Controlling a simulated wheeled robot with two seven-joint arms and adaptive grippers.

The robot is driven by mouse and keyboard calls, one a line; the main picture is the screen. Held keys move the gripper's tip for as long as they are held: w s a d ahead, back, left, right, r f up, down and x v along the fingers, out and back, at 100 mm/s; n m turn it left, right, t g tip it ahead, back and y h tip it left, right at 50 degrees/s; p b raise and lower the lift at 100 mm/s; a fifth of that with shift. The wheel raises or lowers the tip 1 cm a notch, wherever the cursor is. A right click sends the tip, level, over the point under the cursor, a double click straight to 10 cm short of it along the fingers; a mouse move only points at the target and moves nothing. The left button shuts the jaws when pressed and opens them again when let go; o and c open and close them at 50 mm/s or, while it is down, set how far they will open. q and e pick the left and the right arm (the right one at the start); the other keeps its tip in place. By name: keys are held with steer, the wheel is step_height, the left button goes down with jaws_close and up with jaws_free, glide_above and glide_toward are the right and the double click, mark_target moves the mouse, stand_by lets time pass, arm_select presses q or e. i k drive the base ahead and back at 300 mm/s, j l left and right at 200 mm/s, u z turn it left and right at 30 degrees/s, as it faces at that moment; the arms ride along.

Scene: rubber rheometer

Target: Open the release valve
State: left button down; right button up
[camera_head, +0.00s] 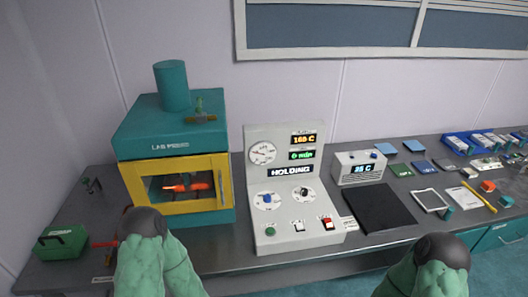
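I cannot tell for certain which part is the release valve. Another fitting with a brass-coloured bar (200,112) sits on top of the teal lab press (160,125). A green box (62,243) lies at the front left, with a red part (104,243) at its right side, partly covered by my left arm. My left arm rises at the lower left and my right arm at the lower right. No fingers of either gripper show.
The press has a closed yellow-framed door (180,184) with a glowing orange interior. A grey control panel (288,190) reads HOLDING. A small 35 C unit (360,168), a black mat (378,208) and blue trays (470,145) lie to the right.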

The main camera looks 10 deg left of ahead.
mark_target(94, 245)
steer(key=u, duration=1.75)
